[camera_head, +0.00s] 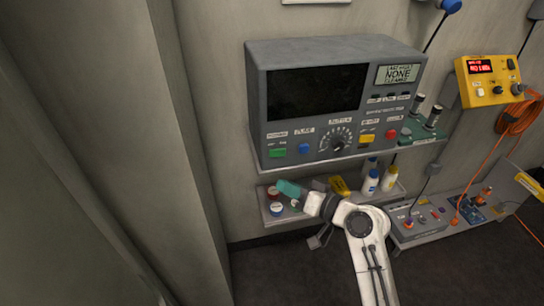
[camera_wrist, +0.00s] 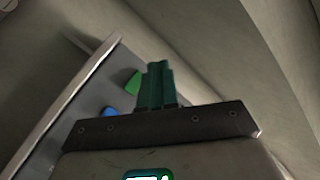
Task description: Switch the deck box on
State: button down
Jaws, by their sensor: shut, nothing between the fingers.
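A large grey console (camera_head: 258,100), which looks like the deck box, stands on a wall shelf in the head view. Its wide screen (camera_head: 315,92) is dark. Along its lower front are a green button (camera_head: 278,153), a blue button (camera_head: 304,148), a round dial (camera_head: 335,139), a yellow button (camera_head: 367,139) and a red button (camera_head: 391,134). My gripper (camera_head: 288,188) is below the console's left end, apart from it, its teal fingers shut and empty. In the wrist view the shut fingers (camera_wrist: 157,84) are beside the green button (camera_wrist: 133,82) and blue button (camera_wrist: 109,111) in the picture.
A lower shelf (camera_head: 276,219) holds jars and white bottles (camera_head: 388,180), close to my gripper. A yellow box (camera_head: 490,80) with a lit red display is on the right, with an orange cable (camera_head: 518,118). A grey tray (camera_head: 425,236) with small parts is below it. Wall left of the console is bare.

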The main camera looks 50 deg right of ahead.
aim_at(271, 155)
jog(key=shift+w, duration=0.1)
jog(key=w+d+b, duration=0.1)
jog(key=w+d, duration=0.5)
jog(key=shift+w, duration=0.2)
jog(key=shift+b, duration=0.3)
dwell(2.0)
jog(key=shift+w+d, duration=0.25)
jog(key=shift+w+d+r+b, duration=0.2)
jog(key=shift+w+b, duration=0.1)
jog(key=shift+b, duration=0.05)
dwell(1.3)
jog(key=shift+s+a, duration=0.15)
jog(key=shift+s, duration=0.05)
dwell(0.4)
jog(key=shift+s+a+f+p, duration=0.15)
jog(key=shift+s+a+p, duration=0.5)
jog(key=shift+s+a, duration=1.15)
